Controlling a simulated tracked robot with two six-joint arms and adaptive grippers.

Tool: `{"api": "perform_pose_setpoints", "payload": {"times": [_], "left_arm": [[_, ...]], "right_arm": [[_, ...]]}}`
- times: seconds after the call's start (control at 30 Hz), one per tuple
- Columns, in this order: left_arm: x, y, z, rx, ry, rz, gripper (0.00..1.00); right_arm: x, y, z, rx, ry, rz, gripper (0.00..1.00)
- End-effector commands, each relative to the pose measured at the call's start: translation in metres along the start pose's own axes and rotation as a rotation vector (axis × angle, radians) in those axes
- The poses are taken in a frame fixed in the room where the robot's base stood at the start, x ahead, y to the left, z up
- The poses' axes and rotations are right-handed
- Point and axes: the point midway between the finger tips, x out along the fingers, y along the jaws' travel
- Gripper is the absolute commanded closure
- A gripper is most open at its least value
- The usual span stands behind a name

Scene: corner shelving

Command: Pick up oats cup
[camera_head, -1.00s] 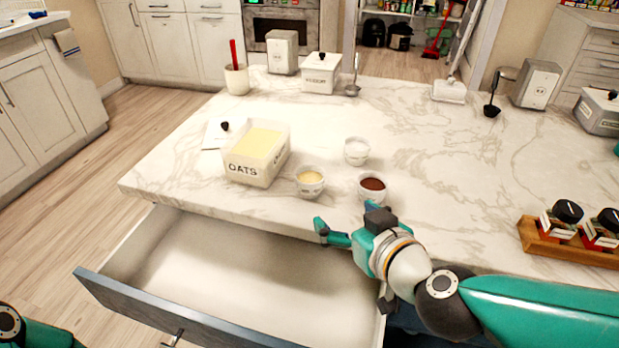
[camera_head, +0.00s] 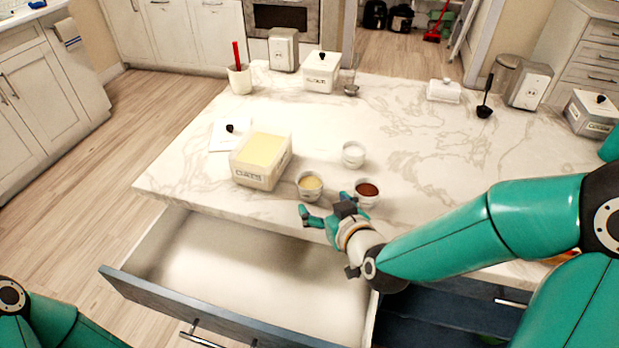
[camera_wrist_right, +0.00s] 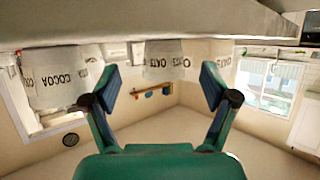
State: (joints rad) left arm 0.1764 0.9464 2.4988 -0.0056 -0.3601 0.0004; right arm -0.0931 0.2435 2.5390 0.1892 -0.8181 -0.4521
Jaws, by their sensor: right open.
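The oats cup (camera_head: 310,186) is a small white cup with pale yellow contents, near the counter's front edge. My right gripper (camera_head: 323,204) is open and empty just in front of it, at the counter edge. In the right wrist view, which is upside down, a white cup lettered OATS (camera_wrist_right: 163,62) shows between the two spread fingers (camera_wrist_right: 157,88), beyond their tips. No contact with the cup is visible. The left arm shows at the lower left; its gripper is out of view.
A cocoa cup (camera_head: 367,193) stands close right of the oats cup, and a white-filled cup (camera_head: 353,154) behind. An open drawer (camera_head: 250,285) lies below. Right of the cups the counter (camera_head: 430,140) is clear.

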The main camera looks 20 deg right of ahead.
Motion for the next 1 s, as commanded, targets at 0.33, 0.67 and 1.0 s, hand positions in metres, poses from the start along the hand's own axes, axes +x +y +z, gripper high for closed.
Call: {"api": "perform_pose_setpoints", "payload": {"times": [0.33, 0.67, 1.0], "left_arm": [[-0.005, 0.002, 0.000, 0.000, 0.000, 0.000, 0.48], [-0.005, 0.002, 0.000, 0.000, 0.000, 0.000, 0.48], [-0.005, 0.002, 0.000, 0.000, 0.000, 0.000, 0.48]], "right_arm": [[0.035, -0.004, -0.001, 0.001, -0.002, -0.001, 0.15], [0.053, -0.004, -0.001, 0.002, 0.000, -0.001, 0.15], [0.052, -0.004, -0.001, 0.001, 0.000, -0.001, 0.58]]}}
